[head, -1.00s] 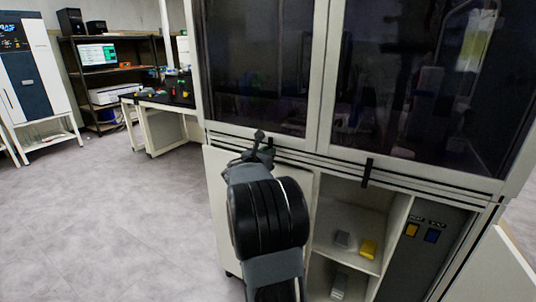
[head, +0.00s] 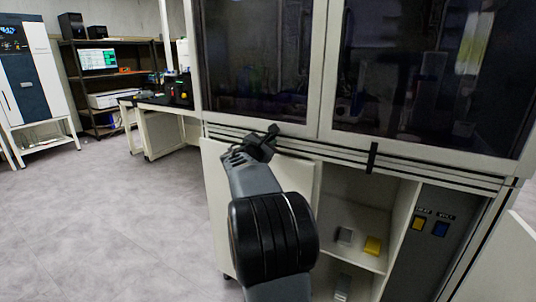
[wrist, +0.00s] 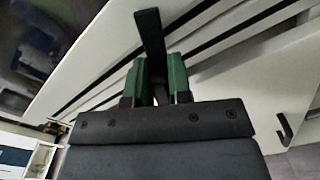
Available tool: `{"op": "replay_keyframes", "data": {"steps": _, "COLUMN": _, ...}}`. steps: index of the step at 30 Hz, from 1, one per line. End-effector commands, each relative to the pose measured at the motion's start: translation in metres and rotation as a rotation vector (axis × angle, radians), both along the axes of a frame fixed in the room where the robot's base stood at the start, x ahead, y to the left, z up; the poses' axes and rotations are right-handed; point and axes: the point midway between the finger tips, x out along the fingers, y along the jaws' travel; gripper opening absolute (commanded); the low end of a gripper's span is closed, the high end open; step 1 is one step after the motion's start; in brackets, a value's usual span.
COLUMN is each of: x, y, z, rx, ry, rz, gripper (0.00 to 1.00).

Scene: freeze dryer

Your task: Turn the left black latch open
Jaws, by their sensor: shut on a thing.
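The left black latch (head: 273,129) sits on the rail under the left glass door, and its upper end sticks out above my gripper, leaning right. In the wrist view the black latch (wrist: 150,32) runs down between the green fingers of my gripper (wrist: 157,62). The fingers are shut on it, one on each side. In the head view my gripper (head: 262,143) is at the latch, and hides its lower part. The right black latch (head: 373,157) stands upright on the same rail, apart from my gripper.
Large glass doors (head: 420,80) rise above the rail. Below, a white panel (head: 215,185) is at the left and an open shelf (head: 350,240) holds a yellow block (head: 372,246) and a grey block (head: 345,236). The floor (head: 100,220) at left is clear.

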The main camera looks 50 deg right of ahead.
Motion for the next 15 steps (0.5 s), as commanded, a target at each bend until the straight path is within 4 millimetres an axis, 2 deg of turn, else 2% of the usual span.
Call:
{"op": "replay_keyframes", "data": {"steps": 1, "x": -0.0006, "y": -0.0002, "z": -0.0077, "rx": 0.009, "ry": -0.044, "rz": 0.000, "gripper": 0.00}}
{"op": "replay_keyframes", "data": {"steps": 15, "x": -0.0041, "y": -0.0011, "z": -0.0105, "rx": 0.118, "ry": -0.479, "rz": 0.000, "gripper": 0.00}}
